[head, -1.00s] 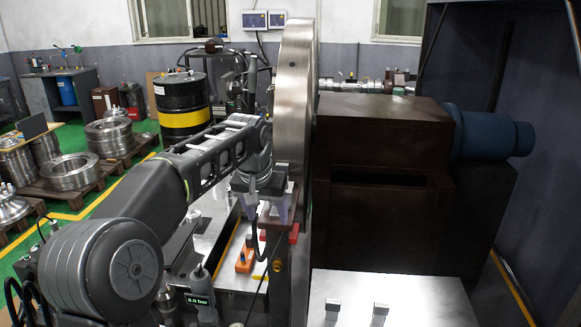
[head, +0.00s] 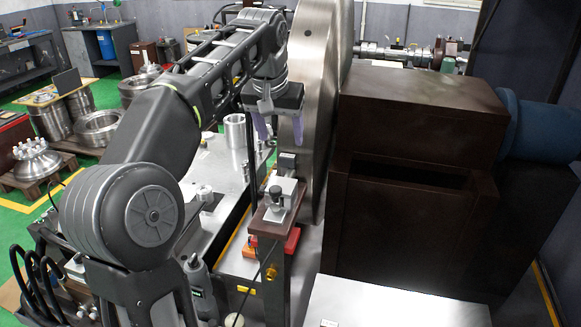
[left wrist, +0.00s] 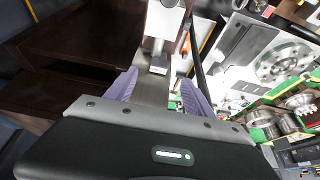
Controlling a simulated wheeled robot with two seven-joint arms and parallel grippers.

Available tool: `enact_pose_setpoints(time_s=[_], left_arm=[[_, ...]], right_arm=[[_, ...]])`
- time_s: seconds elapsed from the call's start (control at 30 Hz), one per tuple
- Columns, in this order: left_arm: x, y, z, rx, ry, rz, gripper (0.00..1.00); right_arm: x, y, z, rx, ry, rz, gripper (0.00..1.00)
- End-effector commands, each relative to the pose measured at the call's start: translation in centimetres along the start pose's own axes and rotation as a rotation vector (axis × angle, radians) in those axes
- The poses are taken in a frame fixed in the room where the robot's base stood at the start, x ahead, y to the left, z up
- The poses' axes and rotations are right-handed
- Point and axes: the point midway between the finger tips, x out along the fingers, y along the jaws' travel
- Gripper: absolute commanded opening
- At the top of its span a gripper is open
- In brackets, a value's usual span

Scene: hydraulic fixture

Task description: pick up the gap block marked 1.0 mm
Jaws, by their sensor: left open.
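My left gripper (head: 278,140), with purple fingers, is open and points down beside the large steel disc. A small grey block (head: 287,163) lies just below its fingertips, on the narrow stand beside the disc. In the left wrist view the same block (left wrist: 158,65) shows between the open fingers (left wrist: 158,85), apart from them. I cannot read a mark on it. My right gripper is not in view.
A light block with a dark knob (head: 280,193) sits on the stand close in front of the grey block. The steel disc (head: 318,110) rises right beside my gripper. A brown housing (head: 420,160) fills the right. The silver table (head: 390,305) is largely clear.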

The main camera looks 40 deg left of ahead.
Motion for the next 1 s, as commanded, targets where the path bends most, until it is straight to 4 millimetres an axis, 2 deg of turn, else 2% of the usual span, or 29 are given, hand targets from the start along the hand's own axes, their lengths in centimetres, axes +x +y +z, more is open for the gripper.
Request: enact_pose_setpoints(time_s=[0.3, 0.7, 1.0], left_arm=[[2.5, 0.0, 0.0, 0.000, -0.003, 0.000, 0.62], [3.1, 0.0, -0.1, 0.000, -0.002, 0.000, 0.62], [7.1, 0.0, -0.3, 0.001, -0.003, -0.001, 0.62]], right_arm=[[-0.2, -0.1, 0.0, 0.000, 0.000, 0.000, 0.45], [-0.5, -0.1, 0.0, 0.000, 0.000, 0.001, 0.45], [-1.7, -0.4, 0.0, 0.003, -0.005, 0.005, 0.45]])
